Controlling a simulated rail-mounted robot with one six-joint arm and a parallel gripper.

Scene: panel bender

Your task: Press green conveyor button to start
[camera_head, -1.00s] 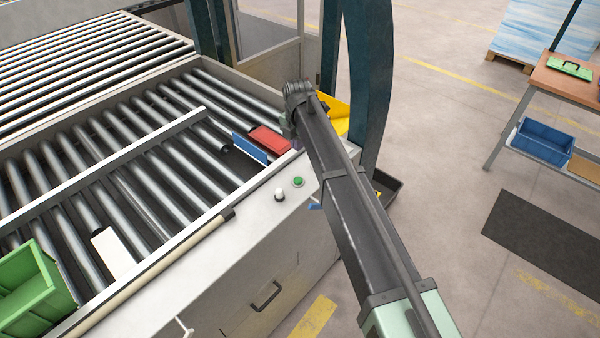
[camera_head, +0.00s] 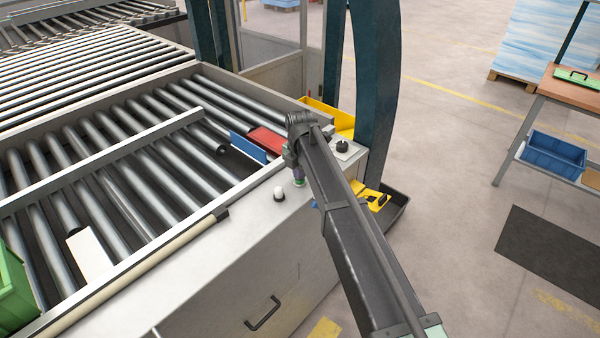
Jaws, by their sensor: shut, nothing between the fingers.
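The green button (camera_head: 299,183) sits on the grey top of the conveyor's side panel (camera_head: 255,222), just right of a white button (camera_head: 279,194). My gripper (camera_head: 298,171) points down from the end of my arm, with its tip right at or just above the green button. The gripper is shut and holds nothing. It partly covers the button, so I cannot tell whether they touch or whether the button is pressed in.
A black knob (camera_head: 342,146) stands on the panel to the right of my arm. A red bin (camera_head: 268,140) and a blue plate (camera_head: 248,147) are behind the panel edge by the rollers. A dark post (camera_head: 374,100) rises behind my arm. A green crate (camera_head: 14,290) is at far left.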

